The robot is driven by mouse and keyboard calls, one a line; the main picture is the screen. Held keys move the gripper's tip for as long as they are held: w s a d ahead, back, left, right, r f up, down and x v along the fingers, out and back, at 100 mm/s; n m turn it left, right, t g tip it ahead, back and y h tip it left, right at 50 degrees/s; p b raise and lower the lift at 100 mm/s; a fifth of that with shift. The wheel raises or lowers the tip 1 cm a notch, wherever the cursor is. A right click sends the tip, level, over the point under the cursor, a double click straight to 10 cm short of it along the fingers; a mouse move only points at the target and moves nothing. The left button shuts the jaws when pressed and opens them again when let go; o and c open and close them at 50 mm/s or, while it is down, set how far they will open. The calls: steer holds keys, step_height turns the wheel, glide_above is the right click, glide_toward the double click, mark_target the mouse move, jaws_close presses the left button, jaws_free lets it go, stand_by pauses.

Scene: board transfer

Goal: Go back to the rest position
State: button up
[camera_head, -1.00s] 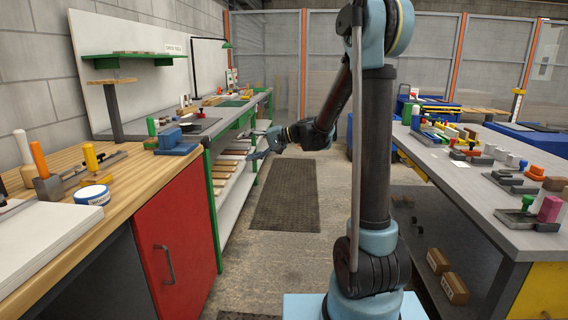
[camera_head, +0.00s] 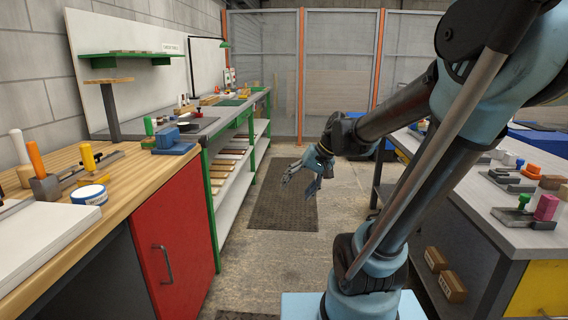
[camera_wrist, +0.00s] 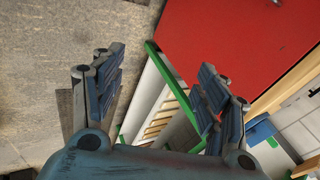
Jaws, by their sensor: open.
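My gripper (camera_head: 300,180) hangs over the aisle, above the dark floor mat (camera_head: 283,196), and points left and down. In the wrist view my gripper (camera_wrist: 160,95) has its two blue-padded fingers spread wide apart with nothing between them. My arm reaches from the right side of the picture, bent, with its lower part folded toward the base. No held object shows in either view.
A wooden bench with a red cabinet door (camera_head: 172,235) stands at left. A green-framed shelf (camera_head: 238,165) with boards is beyond it. A grey table (camera_head: 500,205) with several small items is at right. The aisle floor is open.

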steer(key=s+d+f+h, duration=0.3)
steer(key=s+d+f, duration=0.1)
steer(key=s+d, duration=0.3)
steer(key=s+d+f+h, duration=0.3)
steer(key=s+d+f, duration=0.2)
steer(key=s+d, duration=0.1)
steer(key=shift+s+d, duration=0.4)
steer(key=shift+d, duration=0.35)
steer(key=shift+c, duration=0.4)
